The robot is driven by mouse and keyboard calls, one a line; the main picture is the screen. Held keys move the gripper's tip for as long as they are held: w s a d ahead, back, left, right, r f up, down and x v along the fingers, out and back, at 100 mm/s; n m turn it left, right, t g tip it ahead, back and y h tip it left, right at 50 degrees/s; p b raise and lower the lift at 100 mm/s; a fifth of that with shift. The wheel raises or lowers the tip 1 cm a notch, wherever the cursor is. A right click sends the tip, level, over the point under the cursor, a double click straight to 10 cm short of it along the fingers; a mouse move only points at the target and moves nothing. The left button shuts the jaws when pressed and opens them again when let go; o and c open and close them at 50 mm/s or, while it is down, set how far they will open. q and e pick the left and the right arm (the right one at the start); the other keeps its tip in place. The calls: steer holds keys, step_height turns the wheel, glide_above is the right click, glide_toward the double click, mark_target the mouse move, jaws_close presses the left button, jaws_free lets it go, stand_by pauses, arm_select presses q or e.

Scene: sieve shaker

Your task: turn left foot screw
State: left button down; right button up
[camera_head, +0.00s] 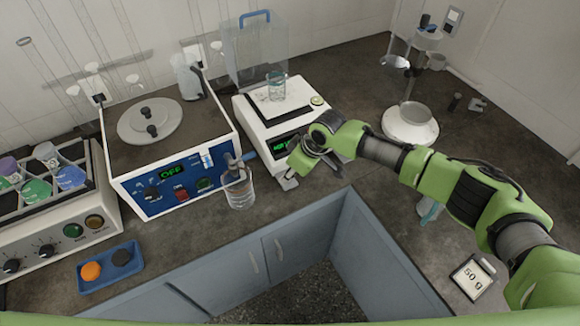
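A white balance (262,122) with a lit green display stands at the middle back of the counter. A small round bubble level (317,100) sits at its back right. My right gripper (313,174) reaches in from the right, low in front of the balance. Its two fingers look spread apart, with one tip near the balance's front left corner. I cannot see anything held between them. The foot screws are not clearly visible; the gripper covers much of the front edge. My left gripper is not in view.
A glass beaker (277,86) stands on the balance pan.

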steer(key=shift+a+r+m+t+h+p, duration=0.1)
steer(key=shift+m+t+h+p, duration=0.3)
steer(key=shift+m+p, duration=1)
steer(key=o, duration=1.1)
steer(key=v, duration=1.2)
